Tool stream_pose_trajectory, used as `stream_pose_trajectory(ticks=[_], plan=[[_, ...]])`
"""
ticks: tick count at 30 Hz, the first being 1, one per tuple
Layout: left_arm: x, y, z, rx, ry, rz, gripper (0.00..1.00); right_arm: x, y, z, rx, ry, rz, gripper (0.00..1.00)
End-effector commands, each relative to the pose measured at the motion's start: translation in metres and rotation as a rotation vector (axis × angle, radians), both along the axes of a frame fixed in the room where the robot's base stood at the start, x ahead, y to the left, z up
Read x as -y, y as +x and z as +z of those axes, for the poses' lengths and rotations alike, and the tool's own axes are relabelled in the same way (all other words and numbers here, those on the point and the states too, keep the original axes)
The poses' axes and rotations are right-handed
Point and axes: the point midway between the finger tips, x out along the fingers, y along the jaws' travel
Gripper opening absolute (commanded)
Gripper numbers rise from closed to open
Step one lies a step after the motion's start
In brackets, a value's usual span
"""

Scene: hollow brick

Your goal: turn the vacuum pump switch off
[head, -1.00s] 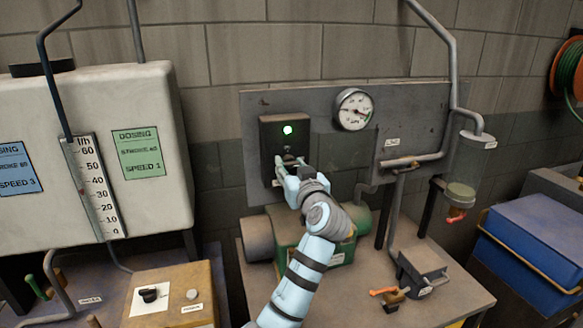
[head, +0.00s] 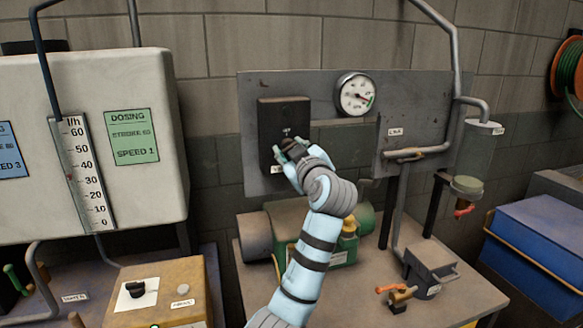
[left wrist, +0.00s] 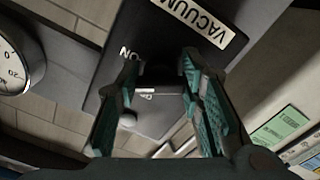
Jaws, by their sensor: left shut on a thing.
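The vacuum pump switch is on a dark box (head: 284,112) on the grey back panel. My left gripper (head: 288,148) is at the lower part of this box, with its fingers on either side of the switch knob. In the left wrist view the dark knob (left wrist: 160,76) sits between the green-padded fingertips, and the gripper is shut on it. The VACUUM label (left wrist: 196,22) and an ON mark (left wrist: 131,53) show beside it. The fingers hide much of the knob, so its exact angle is hard to tell. No lit lamp shows on the box. My right gripper is not in view.
A round gauge (head: 356,94) is on the panel to the right of the box. Below are a green pump (head: 300,215) and an orange-handled valve (head: 397,295) on the bench. A white tank (head: 150,160) stands left, and a blue box (head: 535,245) right.

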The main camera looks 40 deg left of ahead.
Motion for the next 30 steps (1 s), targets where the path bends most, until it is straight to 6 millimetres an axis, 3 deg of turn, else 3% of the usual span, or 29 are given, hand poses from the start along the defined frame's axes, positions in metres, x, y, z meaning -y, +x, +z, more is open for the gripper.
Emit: stream_pose_trajectory(ticks=[1, 12, 30], plan=[[0.0, 0.0, -0.005, 0.037, -0.023, 0.0, 0.07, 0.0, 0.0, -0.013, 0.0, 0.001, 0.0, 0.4], [0.001, 0.001, -0.003, 0.325, -0.225, 0.0, 0.07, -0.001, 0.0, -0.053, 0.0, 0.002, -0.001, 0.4], [0.001, 0.002, 0.001, 0.739, -0.515, 0.0, 0.07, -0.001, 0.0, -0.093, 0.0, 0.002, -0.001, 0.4]])
